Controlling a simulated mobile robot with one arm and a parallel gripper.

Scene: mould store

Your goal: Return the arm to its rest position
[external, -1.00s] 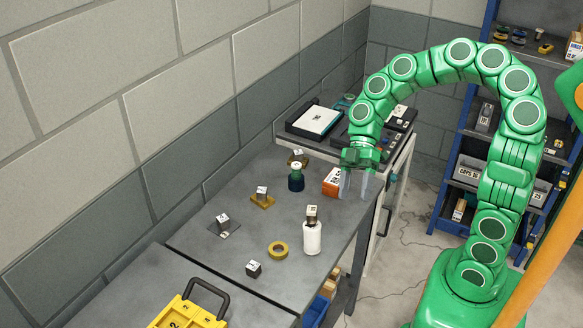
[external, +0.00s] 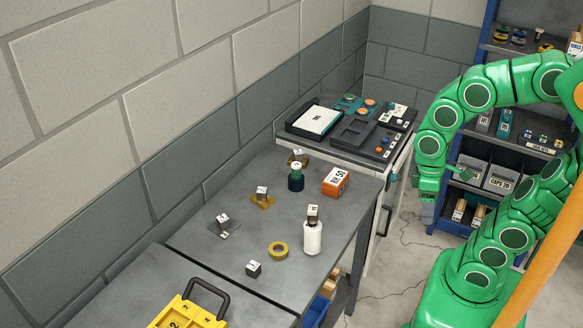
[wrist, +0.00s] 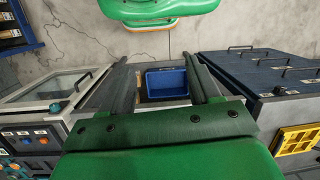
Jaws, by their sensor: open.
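My green arm curves in from the right in the external view. My gripper (external: 428,208) hangs beyond the right side of the grey table, over the floor, away from everything on the table. In the wrist view my gripper (wrist: 165,75) shows two dark fingers set wide apart with nothing held between them. Past the fingers, the wrist view shows a blue bin (wrist: 167,83) low down, apart from the gripper.
A dark machine panel (external: 353,132) stands behind. Blue shelving (external: 452,165) stands at right. Open floor lies between.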

